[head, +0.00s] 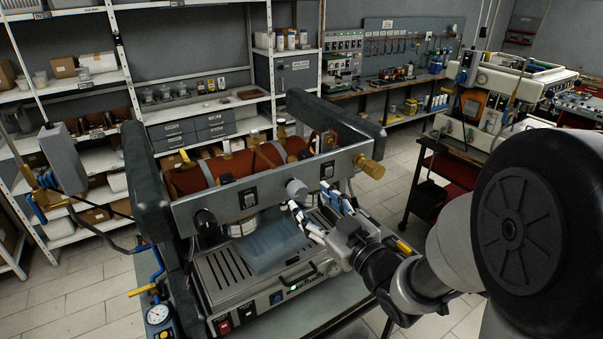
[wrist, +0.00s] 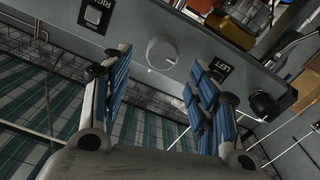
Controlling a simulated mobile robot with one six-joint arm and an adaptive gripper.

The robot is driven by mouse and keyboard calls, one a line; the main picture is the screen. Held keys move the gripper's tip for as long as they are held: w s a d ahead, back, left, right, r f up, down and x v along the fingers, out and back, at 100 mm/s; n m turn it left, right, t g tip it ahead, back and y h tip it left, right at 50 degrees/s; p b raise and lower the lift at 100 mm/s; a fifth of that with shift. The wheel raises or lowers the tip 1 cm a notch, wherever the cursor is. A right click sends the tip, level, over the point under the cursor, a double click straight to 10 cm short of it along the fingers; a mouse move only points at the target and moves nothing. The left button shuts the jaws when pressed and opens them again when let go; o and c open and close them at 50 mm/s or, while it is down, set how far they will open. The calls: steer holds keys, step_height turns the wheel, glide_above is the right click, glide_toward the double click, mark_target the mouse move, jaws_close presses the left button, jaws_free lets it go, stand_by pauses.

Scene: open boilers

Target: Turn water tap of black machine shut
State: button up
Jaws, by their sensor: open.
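The black machine (head: 349,123) has dark side panels, a grey front bar and an open copper-coloured boiler (head: 224,168). A round grey knob (head: 296,187), which looks like the water tap, sits on the front bar. It also shows in the wrist view (wrist: 162,53), between switches labelled RIGHT (wrist: 94,15) and LEFT (wrist: 211,74), with a small white mark on its rim. My gripper (head: 317,207) is open and empty, just in front of the bar and slightly below the knob. In the wrist view its blue-padded fingers (wrist: 160,82) spread either side of the knob, apparently not touching it.
A brass fitting (head: 370,167) sticks out at the bar's right end. Below is the drip tray (head: 222,275) with a front handle. A pressure gauge (head: 158,314) and blue hose stand at the left. Shelves (head: 200,107) and a workbench (head: 395,82) line the back wall.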

mark_target(301, 193)
steer(key=x, duration=0.6)
steer(key=shift+w+a+f+p, duration=0.1)
steer(key=shift+a+f+p, duration=0.05)
steer(key=shift+p, duration=0.2)
steer(key=shift+c, duration=0.2)
steer(key=c, duration=1)
steer(key=shift+c, duration=0.2)
